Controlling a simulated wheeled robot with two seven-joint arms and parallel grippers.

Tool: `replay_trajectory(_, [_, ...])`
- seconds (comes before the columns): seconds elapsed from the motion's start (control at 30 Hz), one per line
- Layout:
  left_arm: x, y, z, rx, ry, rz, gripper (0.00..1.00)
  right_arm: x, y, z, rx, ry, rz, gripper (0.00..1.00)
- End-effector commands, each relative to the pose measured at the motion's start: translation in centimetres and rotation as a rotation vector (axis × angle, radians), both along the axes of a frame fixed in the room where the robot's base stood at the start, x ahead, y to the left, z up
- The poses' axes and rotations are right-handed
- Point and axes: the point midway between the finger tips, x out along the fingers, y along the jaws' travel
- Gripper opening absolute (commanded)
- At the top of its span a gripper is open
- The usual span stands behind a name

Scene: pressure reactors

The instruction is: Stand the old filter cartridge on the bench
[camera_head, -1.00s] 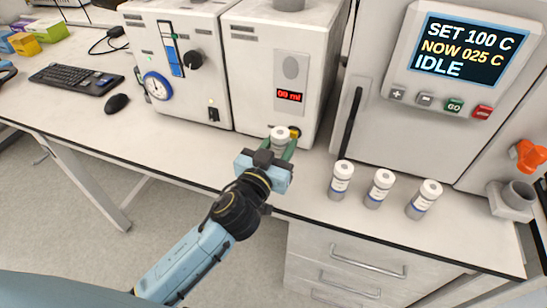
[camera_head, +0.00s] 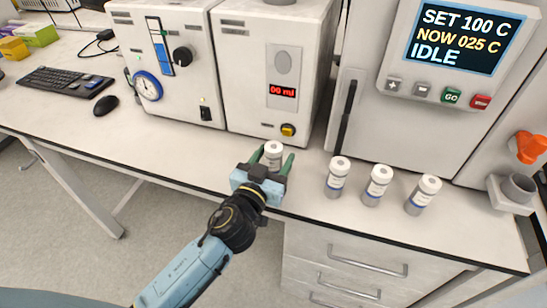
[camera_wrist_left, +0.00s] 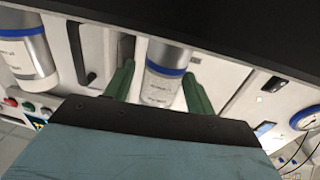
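A white-capped cylindrical cartridge (camera_head: 273,150) is upright near the bench's front edge, below the machine with the red "00 ml" display. My left gripper (camera_head: 272,163) is at it, with one green finger on each side. In the left wrist view the cartridge (camera_wrist_left: 162,82) shows a blue band and a label between the fingers. A narrow gap shows beside the left-hand finger, so the gripper looks open around it. The cartridge's foot is hidden behind the gripper in the head view, so contact with the bench (camera_head: 172,150) cannot be seen. My right gripper is not in view.
Three similar cartridges (camera_head: 337,177), (camera_head: 377,185), (camera_head: 423,194) stand in a row to the right. A grey holder (camera_head: 512,192) is far right. Bench left of the gripper is clear.

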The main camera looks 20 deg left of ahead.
Motion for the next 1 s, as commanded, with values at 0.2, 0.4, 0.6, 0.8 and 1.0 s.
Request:
replay_trajectory(0.2, [0.0, 0.0, 0.0, 0.000, 0.000, 0.000, 0.58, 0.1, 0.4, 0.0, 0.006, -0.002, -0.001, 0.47])
replay_trajectory(0.4, [-0.2, 0.0, 0.3, -0.001, 0.001, 0.000, 0.58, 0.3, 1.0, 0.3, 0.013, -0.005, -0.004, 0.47])
replay_trajectory(0.6, [-3.5, 0.5, 0.1, -0.002, 0.003, 0.000, 0.58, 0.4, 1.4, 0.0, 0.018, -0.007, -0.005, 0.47])
replay_trajectory(0.8, [-7.4, 1.0, 0.0, -0.004, 0.003, 0.001, 0.58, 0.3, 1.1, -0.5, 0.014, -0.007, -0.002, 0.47])
replay_trajectory(1.0, [-10.3, 1.4, 0.1, -0.002, 0.001, 0.002, 0.58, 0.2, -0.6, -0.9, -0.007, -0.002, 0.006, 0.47])
